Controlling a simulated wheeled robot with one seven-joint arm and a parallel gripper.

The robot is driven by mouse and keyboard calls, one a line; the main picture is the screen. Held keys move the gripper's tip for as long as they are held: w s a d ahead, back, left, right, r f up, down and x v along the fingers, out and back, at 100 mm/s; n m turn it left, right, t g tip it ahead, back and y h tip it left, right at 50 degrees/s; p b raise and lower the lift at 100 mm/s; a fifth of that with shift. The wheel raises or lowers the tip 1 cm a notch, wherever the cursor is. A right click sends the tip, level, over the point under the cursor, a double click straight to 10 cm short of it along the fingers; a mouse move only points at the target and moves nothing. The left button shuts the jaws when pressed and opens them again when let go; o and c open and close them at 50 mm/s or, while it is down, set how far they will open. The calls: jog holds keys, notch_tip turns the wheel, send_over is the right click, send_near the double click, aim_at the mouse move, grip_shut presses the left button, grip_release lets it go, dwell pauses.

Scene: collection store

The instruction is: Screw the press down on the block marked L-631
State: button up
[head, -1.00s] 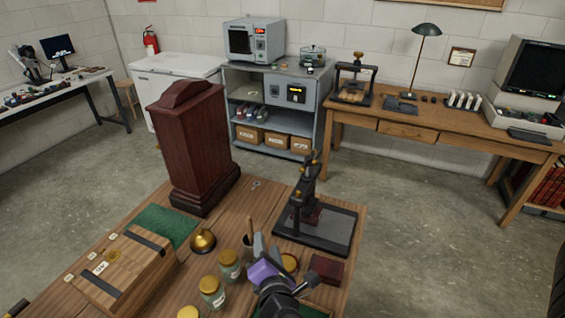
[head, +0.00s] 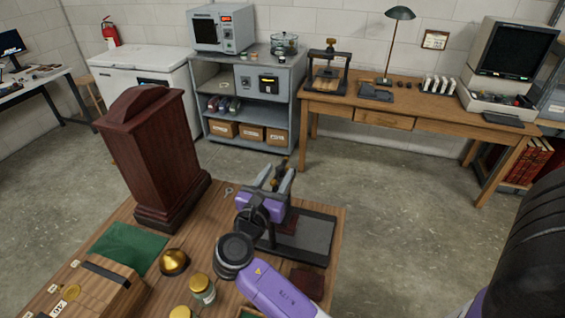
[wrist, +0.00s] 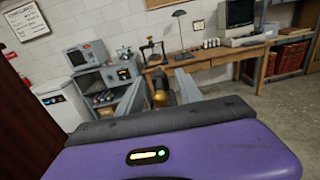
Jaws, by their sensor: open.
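A black press stands on the wooden table, its flat base (head: 316,236) showing to the right of my gripper. A dark red block (head: 289,226) is on this base, partly hidden by my gripper; I can read no mark on it. My gripper (head: 277,179) is over the press's upper part, its two grey fingers apart. In the wrist view, a rounded brass-coloured part (wrist: 160,97) shows between the fingers of my gripper (wrist: 159,83). I cannot tell whether they touch it.
A tall red-brown wooden case (head: 155,160) stands left of the press. A brass bell (head: 173,262), a jar (head: 202,290) and a dark red box (head: 307,283) are near my arm. A second screw press (head: 329,72) stands on the back desk (head: 420,107).

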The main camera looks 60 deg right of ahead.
aim_at(278, 173)
jog(key=shift+w+d+p, duration=0.2)
jog(key=shift+d+p, duration=0.1)
jog(key=shift+d, duration=1.55)
grip_shut()
